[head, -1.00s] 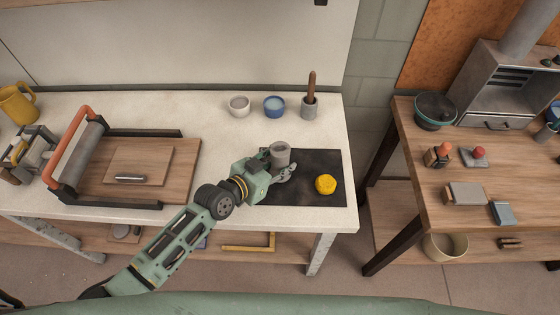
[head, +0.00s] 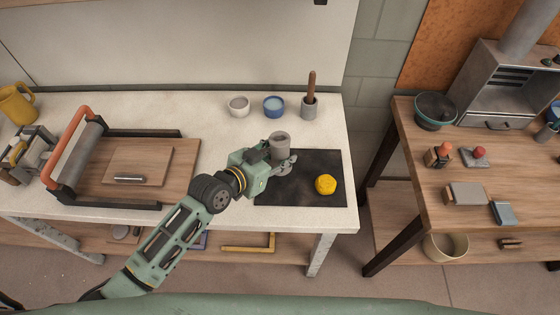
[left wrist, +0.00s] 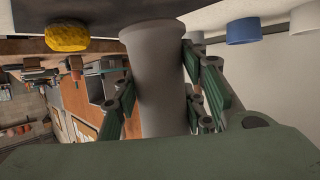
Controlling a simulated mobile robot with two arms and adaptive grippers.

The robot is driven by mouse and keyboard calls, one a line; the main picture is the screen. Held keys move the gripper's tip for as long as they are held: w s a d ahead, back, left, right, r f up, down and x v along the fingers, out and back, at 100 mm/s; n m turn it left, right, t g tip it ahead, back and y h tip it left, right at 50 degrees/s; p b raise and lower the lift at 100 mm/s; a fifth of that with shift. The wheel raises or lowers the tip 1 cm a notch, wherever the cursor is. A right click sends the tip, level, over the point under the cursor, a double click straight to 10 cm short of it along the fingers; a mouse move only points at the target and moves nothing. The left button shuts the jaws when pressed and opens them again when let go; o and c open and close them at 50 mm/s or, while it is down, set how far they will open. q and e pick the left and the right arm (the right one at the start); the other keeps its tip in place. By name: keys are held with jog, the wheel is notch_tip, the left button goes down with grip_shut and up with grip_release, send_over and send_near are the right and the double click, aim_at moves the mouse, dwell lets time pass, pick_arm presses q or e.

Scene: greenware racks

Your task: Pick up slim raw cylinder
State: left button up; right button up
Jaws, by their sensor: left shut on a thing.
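The slim raw cylinder (head: 280,143) is a grey, hollow-topped upright vessel above the left part of the dark mat (head: 300,194). My left gripper (head: 282,164) is shut on it, with fingers on both sides of its wall. In the left wrist view the cylinder (left wrist: 157,85) fills the middle, between the green finger pads (left wrist: 165,100). Its lower end is hidden in the head view by the gripper, so I cannot tell how far it is above the mat. My right gripper is not in view.
A yellow lump (head: 325,184) sits on the mat to the right. Behind stand a white bowl (head: 239,106), a blue bowl (head: 274,106) and a grey pot (head: 309,109) with a brown handle. A slab roller (head: 90,160) is at left. The white table's front strip is clear.

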pick_arm(q)
jog(key=s+d+r+b, duration=0.1)
jog(key=s+d+r, duration=0.4)
jog(key=d, duration=0.5)
notch_tip(320, 180, up, 2)
jog(key=shift+s+b, duration=0.35)
jog(key=shift+w+a+f+b, duration=1)
jog(key=shift+a+f+b, duration=0.05)
jog(key=shift+a+f, duration=0.65)
jog(key=shift+w+a+f+b, duration=1.05)
jog(key=shift+a+f, duration=0.5)
jog(key=shift+a, duration=0.2)
jog(key=shift+w+a+f+b, duration=0.95)
jog(key=shift+a+f+b, duration=0.15)
jog(key=shift+a+f, duration=0.6)
jog(key=shift+s+f, duration=0.15)
jog(key=shift+f, duration=0.55)
jog(key=o, duration=0.6)
jog(key=c, duration=0.6)
